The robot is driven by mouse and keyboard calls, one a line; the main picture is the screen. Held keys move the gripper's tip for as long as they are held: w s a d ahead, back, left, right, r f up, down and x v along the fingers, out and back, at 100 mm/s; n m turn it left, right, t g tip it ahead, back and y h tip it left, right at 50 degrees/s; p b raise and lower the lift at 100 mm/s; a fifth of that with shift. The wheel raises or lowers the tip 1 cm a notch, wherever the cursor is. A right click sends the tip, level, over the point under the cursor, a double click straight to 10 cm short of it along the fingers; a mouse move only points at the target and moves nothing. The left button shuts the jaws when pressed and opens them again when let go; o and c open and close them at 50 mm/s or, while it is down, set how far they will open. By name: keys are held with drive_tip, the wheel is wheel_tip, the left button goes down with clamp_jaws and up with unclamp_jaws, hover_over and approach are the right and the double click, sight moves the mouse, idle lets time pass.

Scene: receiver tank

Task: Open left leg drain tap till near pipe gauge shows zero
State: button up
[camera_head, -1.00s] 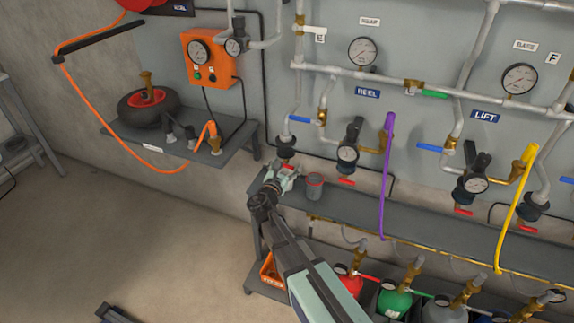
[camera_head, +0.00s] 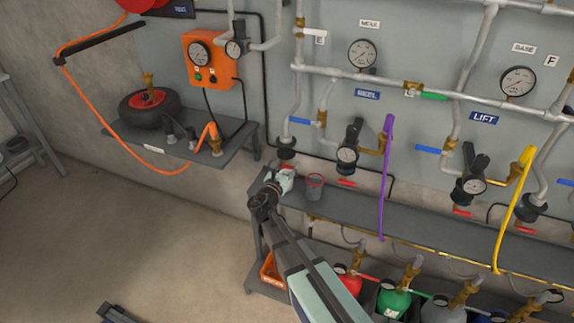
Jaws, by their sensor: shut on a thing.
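The left leg drain tap, with a red handle (camera_head: 285,166), sits under the black fitting (camera_head: 286,149) at the foot of the leftmost grey pipe leg. My gripper (camera_head: 286,176) is at this tap, shut on its handle. The jaws hide most of the tap, so its turn cannot be read. The upper gauge (camera_head: 362,53) on the wall has a label above it (camera_head: 369,23) that seems to read NEAR. Its needle is too small to read.
A grey cup with a red rim (camera_head: 315,186) stands on the shelf (camera_head: 350,207) just right of my gripper. A purple hose (camera_head: 385,180) hangs further right. An orange gauge box (camera_head: 212,60) and a wheel (camera_head: 149,106) are at the left. Several coloured bottles stand below.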

drive_tip(key=o, duration=1.2)
drive_tip(key=shift+c, duration=0.2)
drive_tip(key=shift+s, duration=0.1)
drive_tip(key=v, duration=1.2)
